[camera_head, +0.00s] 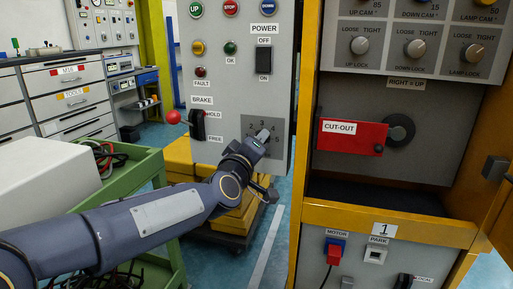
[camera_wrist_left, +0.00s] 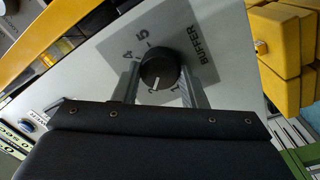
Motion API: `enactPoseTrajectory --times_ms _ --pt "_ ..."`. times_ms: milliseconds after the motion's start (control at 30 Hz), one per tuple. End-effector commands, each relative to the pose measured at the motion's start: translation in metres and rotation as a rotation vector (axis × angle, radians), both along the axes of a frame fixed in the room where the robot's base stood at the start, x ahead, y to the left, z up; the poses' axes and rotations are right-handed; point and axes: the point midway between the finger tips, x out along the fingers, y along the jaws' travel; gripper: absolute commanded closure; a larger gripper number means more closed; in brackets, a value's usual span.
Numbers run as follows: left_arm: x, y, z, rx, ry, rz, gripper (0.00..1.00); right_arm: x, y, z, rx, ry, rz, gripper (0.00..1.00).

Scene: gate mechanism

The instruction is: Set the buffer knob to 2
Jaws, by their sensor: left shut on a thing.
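The buffer knob (camera_wrist_left: 159,70) is a round black knob with a white pointer line on a grey dial plate marked BUFFER. My left gripper (camera_wrist_left: 160,88) is shut on it, one finger on each side. In the wrist view the pointer aims down and slightly left, towards a partly hidden digit that is hard to read. In the head view my left gripper (camera_head: 262,138) reaches the dial plate (camera_head: 277,148) and hides the knob. My right gripper is out of view.
Above the dial are the power switch (camera_head: 264,60) and push buttons. The brake lever with a red ball (camera_head: 174,117) stands out left of my gripper. A green cart (camera_head: 148,168) is below my left arm. The yellow cabinet with a red CUT-OUT handle (camera_head: 351,135) is at right.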

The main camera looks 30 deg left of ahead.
Motion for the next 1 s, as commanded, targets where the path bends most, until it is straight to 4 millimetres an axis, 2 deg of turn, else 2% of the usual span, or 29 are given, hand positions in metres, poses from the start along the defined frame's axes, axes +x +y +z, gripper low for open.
enactPoseTrajectory --times_ms 467,500,633,1000 --pt "-0.0001 -0.0005 -0.0013 -0.017 0.0 -0.001 0.85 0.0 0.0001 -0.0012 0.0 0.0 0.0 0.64" --pt "-0.0001 -0.0005 -0.0013 -0.017 0.0 -0.001 0.59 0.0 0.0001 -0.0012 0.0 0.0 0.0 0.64" --pt "0.0 -0.0003 -0.001 -0.017 -0.002 -0.001 0.42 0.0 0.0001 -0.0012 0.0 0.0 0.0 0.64" --pt "-0.0053 -0.0011 0.0007 -0.015 -0.004 0.0 0.4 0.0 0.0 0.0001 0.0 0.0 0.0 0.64"
